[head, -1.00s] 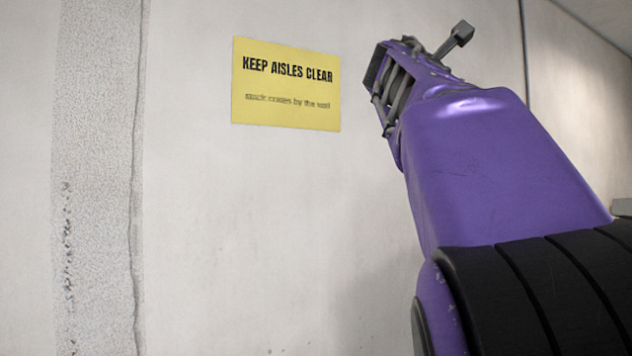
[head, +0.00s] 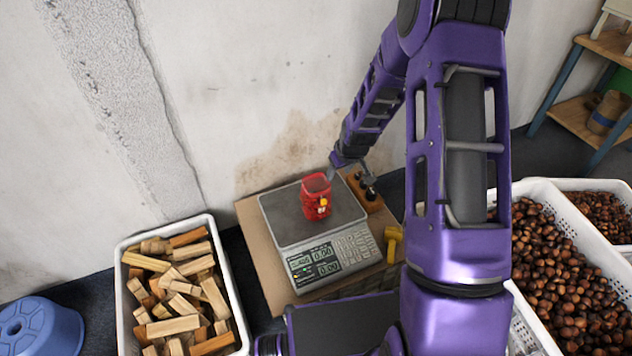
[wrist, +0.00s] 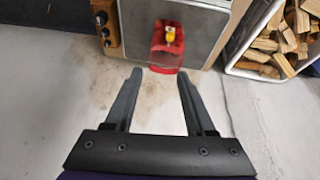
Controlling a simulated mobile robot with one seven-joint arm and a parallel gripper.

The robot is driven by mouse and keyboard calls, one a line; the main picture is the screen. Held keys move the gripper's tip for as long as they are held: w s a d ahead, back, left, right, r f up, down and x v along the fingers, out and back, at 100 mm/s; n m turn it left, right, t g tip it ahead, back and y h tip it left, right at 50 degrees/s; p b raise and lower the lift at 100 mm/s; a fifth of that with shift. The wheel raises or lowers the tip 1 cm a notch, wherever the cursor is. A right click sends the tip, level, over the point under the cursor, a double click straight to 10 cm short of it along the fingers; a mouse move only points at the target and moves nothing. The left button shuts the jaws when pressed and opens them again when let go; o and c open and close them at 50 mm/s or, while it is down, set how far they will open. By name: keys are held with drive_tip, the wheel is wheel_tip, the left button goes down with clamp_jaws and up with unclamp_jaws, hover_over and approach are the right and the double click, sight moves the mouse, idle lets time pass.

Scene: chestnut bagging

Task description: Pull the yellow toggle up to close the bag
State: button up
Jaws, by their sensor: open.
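The red bag (head: 312,192) stands upright on the scale (head: 283,216), its top seeming open. The small yellow toggle (head: 323,202) is on the bag's front side. In the wrist view the red bag (wrist: 160,58) is just beyond the fingertips, and the yellow toggle (wrist: 170,34) is on its far side. My gripper (head: 352,173) is behind and to the right of the bag in the head view. In the wrist view my gripper (wrist: 160,76) is open and empty, its two fingers spread toward the bag, with no contact clear.
A wooden block with dark knobs (head: 364,190) sits right of the scale, and a yellow tool (head: 393,243) lies near its front. A white crate of wood pieces (head: 232,290) is at left. White crates of chestnuts (head: 535,190) are at right. The wall is close behind.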

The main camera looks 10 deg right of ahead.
sight(324, 199)
drive_tip(key=shift+m, duration=0.3)
drive_tip(key=b+x, duration=0.1)
drive_tip(key=x, duration=0.5)
drive_tip(key=s+a+b+x, duration=0.1)
drive_tip(key=x, duration=0.5)
drive_tip(key=s+x, duration=0.1)
drive_tip(key=x, duration=0.5)
drive_tip(key=shift+w+a+f+b, duration=0.1)
drive_tip(key=shift+a+f+b, duration=0.25)
drive_tip(key=shift+f+b, duration=0.1)
drive_tip(key=shift+c, duration=0.3)
clamp_jaws()
drive_tip(key=shift+r, duration=0.1)
